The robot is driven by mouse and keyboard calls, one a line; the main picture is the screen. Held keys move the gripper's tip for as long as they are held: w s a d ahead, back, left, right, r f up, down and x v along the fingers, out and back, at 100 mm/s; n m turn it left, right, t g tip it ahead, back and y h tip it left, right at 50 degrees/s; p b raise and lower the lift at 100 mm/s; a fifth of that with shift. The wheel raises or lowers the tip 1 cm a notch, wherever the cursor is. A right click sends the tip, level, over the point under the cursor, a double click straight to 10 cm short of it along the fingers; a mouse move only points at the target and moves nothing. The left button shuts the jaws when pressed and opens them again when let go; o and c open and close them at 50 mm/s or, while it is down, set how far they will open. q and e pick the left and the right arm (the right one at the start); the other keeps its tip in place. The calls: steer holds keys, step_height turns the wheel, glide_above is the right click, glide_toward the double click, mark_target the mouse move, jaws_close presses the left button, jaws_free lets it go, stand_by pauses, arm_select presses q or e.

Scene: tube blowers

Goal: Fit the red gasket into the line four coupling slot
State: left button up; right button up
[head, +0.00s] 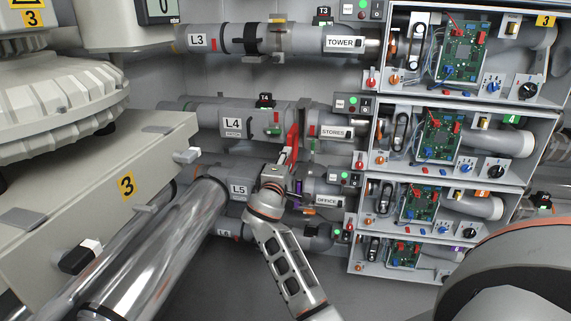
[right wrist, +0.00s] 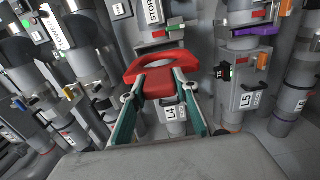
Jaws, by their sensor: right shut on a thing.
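The red gasket (head: 292,143) is a curved piece with an opening, held upright in front of line four in the head view. In the right wrist view the red gasket (right wrist: 160,68) sits between the fingertips. My right gripper (right wrist: 158,88) is shut on its near part. In the head view the right gripper (head: 277,172) is below the gasket. The line four pipe (head: 235,122), labelled L4, lies behind and left of the gasket, with the STORES pipe (head: 333,130) to its right. The gasket partly hides the coupling between them; I cannot tell whether they touch. My left gripper is not in view.
The L3 pipe (head: 215,40) runs above and the L5 pipe (head: 237,185) below. A purple piece (head: 298,190) is at the line five coupling. Open boxes with circuit boards (head: 440,135) stand at right. A large grey housing (head: 90,190) fills the left.

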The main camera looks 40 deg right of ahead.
mark_target(295, 141)
steer(key=shift+a, duration=0.1)
stand_by(0.3)
steer(key=shift+b+x, duration=0.7)
steer(key=shift+x, duration=2.75)
steer(key=shift+b+x, duration=0.45)
steer(key=shift+x, duration=1.05)
steer(key=shift+b+x, duration=0.55)
steer(key=shift+x, duration=0.9)
steer(key=shift+b+x, duration=0.5)
steer(key=shift+x, duration=0.65)
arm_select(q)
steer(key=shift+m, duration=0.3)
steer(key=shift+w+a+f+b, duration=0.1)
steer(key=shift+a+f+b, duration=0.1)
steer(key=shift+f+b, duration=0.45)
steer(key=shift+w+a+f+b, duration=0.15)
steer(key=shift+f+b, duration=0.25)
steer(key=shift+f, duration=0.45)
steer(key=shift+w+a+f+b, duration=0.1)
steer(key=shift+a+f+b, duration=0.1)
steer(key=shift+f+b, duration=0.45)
arm_select(e)
steer(key=x, duration=0.6)
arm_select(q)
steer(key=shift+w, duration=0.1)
arm_select(e)
steer(key=shift+w, duration=0.1)
